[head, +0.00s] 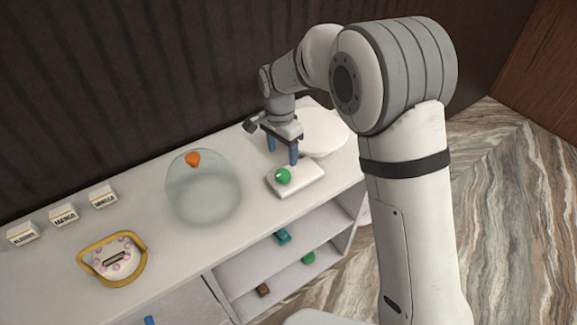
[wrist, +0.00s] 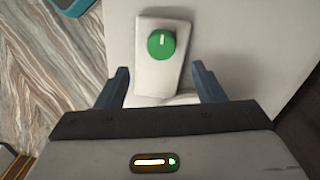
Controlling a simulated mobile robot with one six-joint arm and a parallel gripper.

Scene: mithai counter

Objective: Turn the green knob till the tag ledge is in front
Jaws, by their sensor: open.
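The green knob (head: 283,176) sits on a small white base plate (head: 309,187) on the counter. In the wrist view, the knob (wrist: 161,44) has a white mark running nearly up and down the picture. My gripper (head: 282,152) is open and empty, with its blue fingers pointing down just behind the knob. In the wrist view, its fingers (wrist: 160,72) stand apart on either side of the base plate, short of the knob. A round white disc (head: 325,130) lies behind my gripper, partly hidden by it. I cannot make out a tag ledge.
A glass dome (head: 203,195) with an orange top stands left of the knob. Farther left are a yellow-rimmed tray (head: 83,257) and three label blocks (head: 63,215). Shelves (head: 265,265) with small coloured items are under the counter (head: 165,255). A dark wall rises behind.

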